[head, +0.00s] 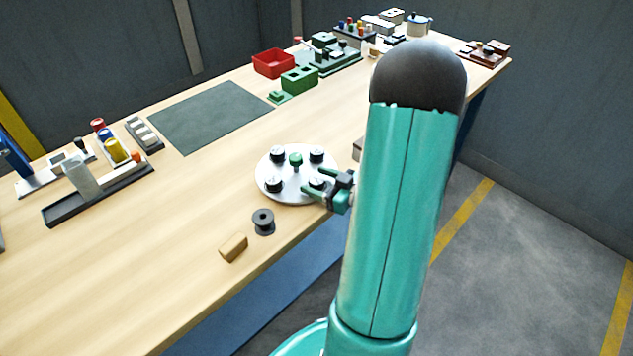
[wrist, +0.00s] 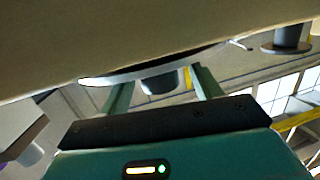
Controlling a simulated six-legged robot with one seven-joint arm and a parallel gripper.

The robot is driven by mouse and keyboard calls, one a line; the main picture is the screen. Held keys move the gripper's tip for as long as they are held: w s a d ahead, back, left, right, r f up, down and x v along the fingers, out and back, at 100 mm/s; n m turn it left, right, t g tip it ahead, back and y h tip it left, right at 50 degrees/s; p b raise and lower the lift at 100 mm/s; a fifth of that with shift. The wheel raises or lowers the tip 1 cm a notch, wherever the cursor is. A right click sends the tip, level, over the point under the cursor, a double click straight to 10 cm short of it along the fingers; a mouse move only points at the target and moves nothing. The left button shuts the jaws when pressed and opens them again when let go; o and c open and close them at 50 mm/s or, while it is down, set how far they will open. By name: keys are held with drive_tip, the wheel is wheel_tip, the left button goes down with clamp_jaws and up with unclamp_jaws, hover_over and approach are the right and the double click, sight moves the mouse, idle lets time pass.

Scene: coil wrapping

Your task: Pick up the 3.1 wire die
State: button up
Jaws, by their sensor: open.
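A round silver plate (head: 284,196) on the wooden table holds several dark-topped wire dies around a green centre knob (head: 295,159). One die (head: 317,183) stands at the plate's near right side. No size label is readable, so I cannot tell which die is the 3.1. My gripper (head: 318,182) is open, with its green fingers reaching in from the right on either side of this die. In the wrist view, which looks upside down, a grey die (wrist: 160,85) shows between the two spread fingers, below the plate's edge (wrist: 98,80). Contact cannot be told.
A black spool (head: 263,222) and a tan block (head: 233,248) lie close to the plate, near the table's front edge. A dark green mat (head: 210,117), a red bin (head: 273,64) and a green block (head: 299,79) are farther back.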

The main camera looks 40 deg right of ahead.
drive_tip(key=x, duration=0.2)
drive_tip(key=shift+w+a, duration=0.1)
drive_tip(key=shift+w, duration=0.2)
drive_tip(key=c, duration=1.2)
drive_tip(key=shift+r, duration=0.2)
